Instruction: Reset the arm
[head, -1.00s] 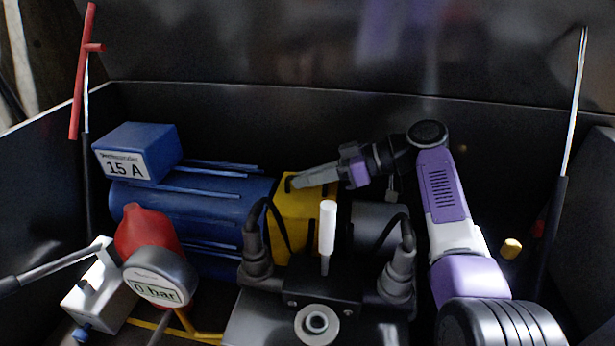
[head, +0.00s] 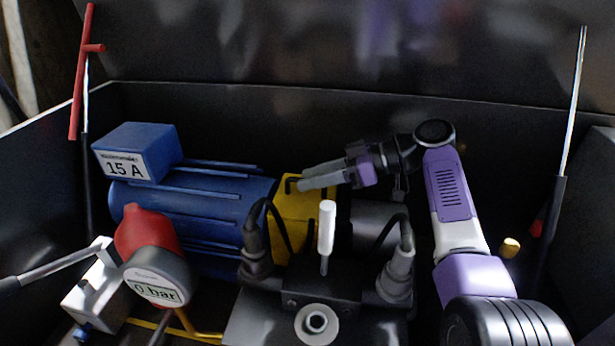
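My arm, purple, white and black, rises from the bottom right and bends left at a black joint. My gripper (head: 303,185) points left, in front of the yellow block (head: 294,225) at the right end of the blue motor (head: 200,220). Its grey fingers show side-on and look close together, but I cannot tell whether they are open or shut. I see no object held in them. Whether the tips touch the yellow block cannot be told.
A white-handled lever (head: 327,228) stands below my gripper, between two black cable plugs. A red-capped gauge (head: 160,280) reads 0 bar. A box (head: 137,152) on the motor reads 15 A. Dark walls and a raised lid enclose everything; gas struts (head: 570,120) stand at the sides.

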